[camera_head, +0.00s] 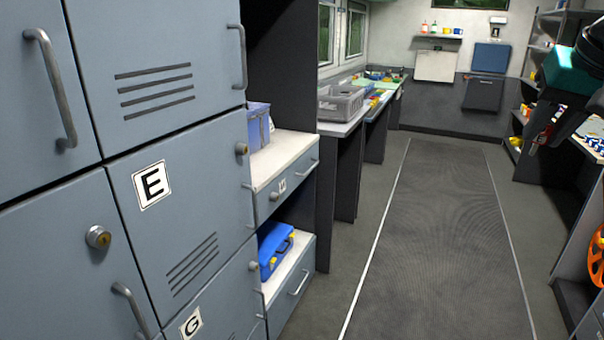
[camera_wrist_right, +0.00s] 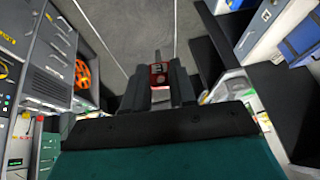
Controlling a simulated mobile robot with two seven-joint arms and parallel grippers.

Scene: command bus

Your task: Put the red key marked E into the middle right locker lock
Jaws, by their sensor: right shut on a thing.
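The red key (camera_wrist_right: 159,70) shows a pale E in the right wrist view, its shaft pointing away from me. My right gripper (camera_wrist_right: 160,82) is shut on its head. In the head view my right gripper (camera_head: 549,138) hangs at the upper right, far from the lockers, with a little red at its tip. The middle right locker (camera_head: 190,200) is a closed grey-blue door with an E label (camera_head: 152,185). Its round lock (camera_head: 241,149) is near the door's upper right edge. My left gripper is not in view.
Another lock (camera_head: 98,237) sits on the locker door to the left. Metal handles (camera_head: 52,85) stick out from the doors. A drawer unit (camera_head: 285,180) stands beyond the lockers. The aisle floor (camera_head: 425,250) is clear. An orange reel (camera_head: 597,255) is at the right edge.

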